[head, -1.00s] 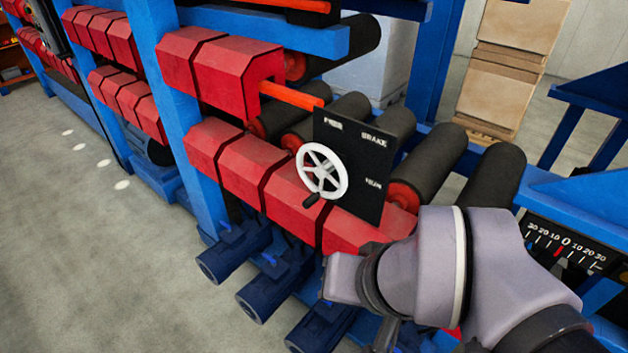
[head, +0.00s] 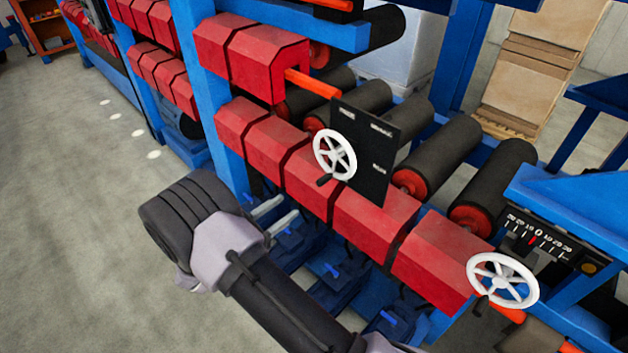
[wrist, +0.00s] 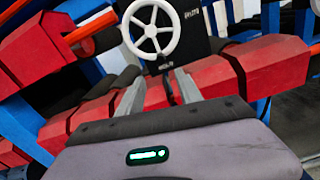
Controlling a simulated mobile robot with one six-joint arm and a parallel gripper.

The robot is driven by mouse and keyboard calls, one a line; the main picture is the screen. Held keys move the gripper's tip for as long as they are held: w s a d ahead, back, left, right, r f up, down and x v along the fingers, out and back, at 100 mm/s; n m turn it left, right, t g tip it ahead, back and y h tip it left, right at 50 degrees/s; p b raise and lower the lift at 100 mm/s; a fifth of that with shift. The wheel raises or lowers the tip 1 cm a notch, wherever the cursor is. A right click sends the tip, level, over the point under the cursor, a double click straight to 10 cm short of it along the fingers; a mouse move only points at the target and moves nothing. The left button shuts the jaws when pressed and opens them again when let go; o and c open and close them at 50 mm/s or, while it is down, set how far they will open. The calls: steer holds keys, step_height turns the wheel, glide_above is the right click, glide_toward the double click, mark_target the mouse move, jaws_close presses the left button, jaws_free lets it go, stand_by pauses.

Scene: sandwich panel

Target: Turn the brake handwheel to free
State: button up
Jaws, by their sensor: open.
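The brake handwheel (head: 335,155) is a white spoked wheel with a dark crank handle at its lower left, in front of a black plate (head: 376,150) with white labels, too small to read now. In the wrist view the handwheel (wrist: 151,29) is ahead, at the top, and its dark handle hangs low, between the finger lines. My gripper (head: 278,214) is open and empty, its two pale fingers below and left of the wheel in the head view. The fingers also show in the wrist view (wrist: 158,92), apart from the wheel.
A second white handwheel (head: 503,279) stands at the lower right under a black scale (head: 540,240). Red guard blocks (head: 262,140) line the machine's side, with dark rollers (head: 437,160) behind. Blue posts frame it. The grey floor (head: 70,230) at left is open.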

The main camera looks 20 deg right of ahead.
mark_target(318, 185)
steer(key=b+x, duration=0.1)
steer(key=x, duration=1.3)
steer(key=shift+d+f+b, duration=0.1)
steer(key=shift+d+b, duration=0.05)
steer(key=shift+b, duration=0.25)
jaws_close()
stand_by(0.4)
